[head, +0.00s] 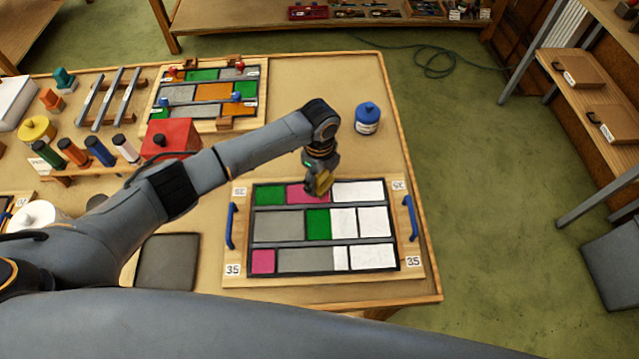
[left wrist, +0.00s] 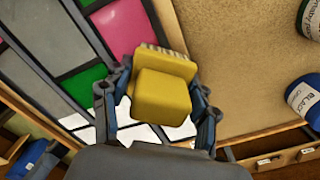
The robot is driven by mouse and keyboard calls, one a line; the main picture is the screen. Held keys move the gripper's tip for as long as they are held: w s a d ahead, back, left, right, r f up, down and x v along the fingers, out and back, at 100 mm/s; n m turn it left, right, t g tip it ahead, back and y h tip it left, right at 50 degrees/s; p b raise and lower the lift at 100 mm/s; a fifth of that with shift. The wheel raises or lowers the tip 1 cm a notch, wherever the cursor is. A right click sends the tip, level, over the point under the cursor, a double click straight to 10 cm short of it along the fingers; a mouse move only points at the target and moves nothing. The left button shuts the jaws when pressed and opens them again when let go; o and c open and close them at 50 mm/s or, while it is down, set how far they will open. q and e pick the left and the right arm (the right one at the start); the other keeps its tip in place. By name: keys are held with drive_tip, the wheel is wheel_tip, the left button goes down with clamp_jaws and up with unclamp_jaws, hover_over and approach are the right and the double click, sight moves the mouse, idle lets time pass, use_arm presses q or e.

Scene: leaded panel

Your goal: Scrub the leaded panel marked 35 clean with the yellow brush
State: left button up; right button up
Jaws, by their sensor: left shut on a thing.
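The leaded panel marked 35 (head: 320,258) lies flat on the table in a wooden frame with blue handles. Its panes are green, pink, grey and white. My left gripper (head: 319,184) is over the panel's top row, at the pink pane. It is shut on the yellow brush (left wrist: 162,95), whose pale bristles face the pink pane in the left wrist view. The brush also shows in the head view (head: 323,184). I cannot tell whether the bristles touch the glass. My right gripper is not in view.
A blue-capped jar (head: 367,118) stands behind the panel to the right. A second panel (head: 207,96) lies at the back, and a red box (head: 170,137) stands left of my forearm. A dark grey mat (head: 167,262) lies left of the panel. The tabletop around the jar is clear.

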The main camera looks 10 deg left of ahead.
sight(338, 186)
use_arm(q)
drive_tip(key=shift+w+d+b, duration=0.25)
drive_tip(key=shift+d+b, duration=0.15)
drive_tip(key=shift+d, duration=0.85)
drive_tip(key=shift+w+d+b, duration=0.15)
drive_tip(key=shift+d+b, duration=0.15)
drive_tip(key=shift+d, duration=0.3)
drive_tip(key=shift+w+d+b, duration=0.15)
drive_tip(key=shift+d+b, duration=0.1)
drive_tip(key=shift+d, duration=0.35)
